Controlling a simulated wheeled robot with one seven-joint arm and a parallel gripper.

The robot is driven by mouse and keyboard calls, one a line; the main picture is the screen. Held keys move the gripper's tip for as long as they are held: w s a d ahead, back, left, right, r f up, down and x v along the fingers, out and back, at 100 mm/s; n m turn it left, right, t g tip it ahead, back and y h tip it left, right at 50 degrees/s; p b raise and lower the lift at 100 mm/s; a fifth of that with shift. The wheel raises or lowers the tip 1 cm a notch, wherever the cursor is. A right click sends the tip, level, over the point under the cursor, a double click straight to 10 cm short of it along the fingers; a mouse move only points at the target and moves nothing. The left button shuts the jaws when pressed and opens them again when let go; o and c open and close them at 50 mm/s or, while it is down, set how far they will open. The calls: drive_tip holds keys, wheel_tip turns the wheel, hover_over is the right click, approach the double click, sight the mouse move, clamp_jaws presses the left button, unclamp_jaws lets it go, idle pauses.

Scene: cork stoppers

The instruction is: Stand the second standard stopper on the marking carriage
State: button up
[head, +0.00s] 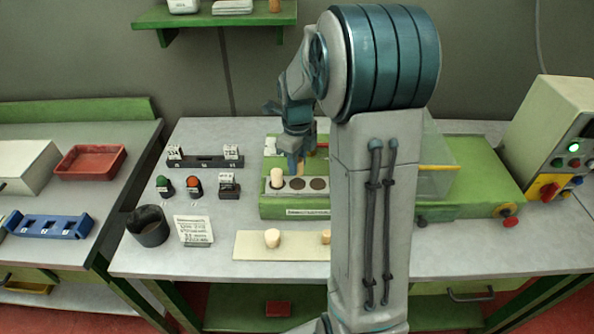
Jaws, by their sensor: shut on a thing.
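The marking carriage (264,191) is a grey block on the green machine. A pale cork stopper (277,175) stands upright in its leftmost place. Two dark round places (318,184) to the right are empty. My gripper (297,168) is just above and behind the carriage, right of the standing stopper. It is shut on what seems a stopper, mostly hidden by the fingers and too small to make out. Two more pale stoppers, one larger (272,238) and one partly behind my arm (326,236), are on the beige board (297,249) in front.
A dark cup (148,226) and a written card (193,230) stand at the left. Green and orange-topped stamps (193,186) and a dark rack (205,162) lie behind them. A control box (556,140) is at the right. My arm hides the middle of the bench.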

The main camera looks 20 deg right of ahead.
drive_tip(key=shift+f, duration=2.05)
drive_tip(key=shift+f, duration=0.1)
drive_tip(key=o, duration=0.9)
